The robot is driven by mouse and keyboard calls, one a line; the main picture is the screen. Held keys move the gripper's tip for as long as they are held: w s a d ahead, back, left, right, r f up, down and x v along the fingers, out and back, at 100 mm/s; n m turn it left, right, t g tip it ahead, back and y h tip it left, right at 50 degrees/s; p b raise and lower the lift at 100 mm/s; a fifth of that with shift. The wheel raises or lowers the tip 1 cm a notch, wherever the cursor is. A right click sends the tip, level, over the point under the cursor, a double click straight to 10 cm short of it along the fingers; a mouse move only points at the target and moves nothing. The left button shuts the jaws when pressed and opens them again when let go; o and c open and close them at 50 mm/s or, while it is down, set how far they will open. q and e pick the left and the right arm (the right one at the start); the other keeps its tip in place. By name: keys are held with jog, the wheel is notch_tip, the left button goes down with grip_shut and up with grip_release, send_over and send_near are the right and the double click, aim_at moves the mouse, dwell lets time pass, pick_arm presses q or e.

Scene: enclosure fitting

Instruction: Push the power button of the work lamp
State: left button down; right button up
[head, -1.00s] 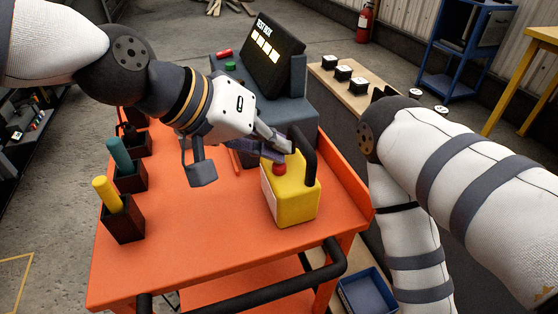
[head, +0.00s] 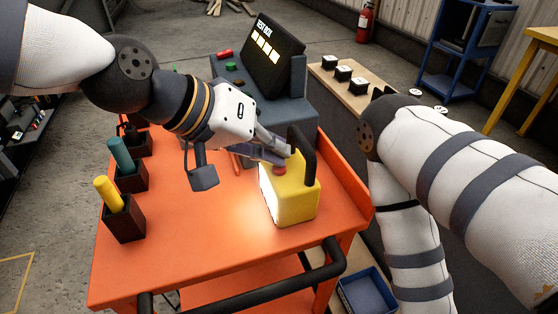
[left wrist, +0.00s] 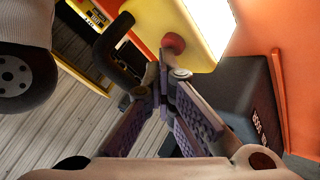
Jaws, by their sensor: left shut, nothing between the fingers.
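The yellow work lamp (head: 296,203) with a black handle (head: 309,158) stands on the orange cart top. Its left-facing panel glows white and lights the cart beside it. The red power button (head: 279,169) is on top of the lamp. My left gripper (head: 287,154) is shut and empty, its fingertips at the button and partly covering it. In the left wrist view, the fingertips (left wrist: 164,72) are close to the red button (left wrist: 173,42) and the lit panel (left wrist: 208,22) shows bright. I cannot tell whether they touch the button. My right gripper is out of view.
The grey test box (head: 279,97) stands behind the lamp on the orange cart (head: 190,240). Holders with a yellow handle (head: 109,194) and a teal handle (head: 121,156) line the left edge. The cart's front middle is clear. A blue bin (head: 367,291) sits lower right.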

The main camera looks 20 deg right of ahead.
pick_arm(q)
jog(key=shift+s+r, duration=0.1)
jog(key=shift+r, duration=0.3)
jog(key=shift+f, duration=0.1)
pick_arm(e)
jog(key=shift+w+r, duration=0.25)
pick_arm(q)
notch_tip(320, 180, up, 6)
jog(key=shift+r+p, duration=0.1)
jog(key=shift+p, duration=0.9)
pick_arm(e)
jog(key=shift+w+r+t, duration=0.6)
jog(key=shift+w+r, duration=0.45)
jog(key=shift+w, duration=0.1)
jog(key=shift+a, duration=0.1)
